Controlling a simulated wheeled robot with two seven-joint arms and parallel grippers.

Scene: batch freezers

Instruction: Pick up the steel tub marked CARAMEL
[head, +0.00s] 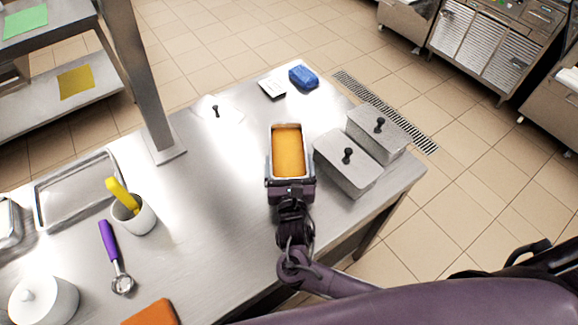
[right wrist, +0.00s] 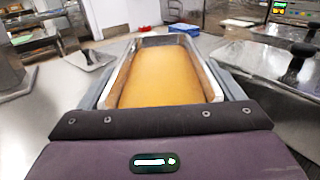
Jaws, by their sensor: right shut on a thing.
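An open steel tub (head: 270,150) filled with orange-brown caramel-coloured contents (head: 289,152) is at the middle of the steel table. No marking on it can be read. My right gripper (head: 290,183) is at the tub's near end and shut on it. The right wrist view shows the tub (right wrist: 213,82) stretching straight ahead from the gripper (right wrist: 160,112), with its contents level. I cannot tell whether the tub touches the table. My left gripper is not in view.
Two lidded steel tubs (head: 345,175) (head: 376,133) stand close to the right. A loose lid (head: 216,111), a blue cloth (head: 303,77) and a white card (head: 271,88) lie farther back. A white cup (head: 135,218), a purple scoop (head: 108,240) and a post (head: 143,85) are left.

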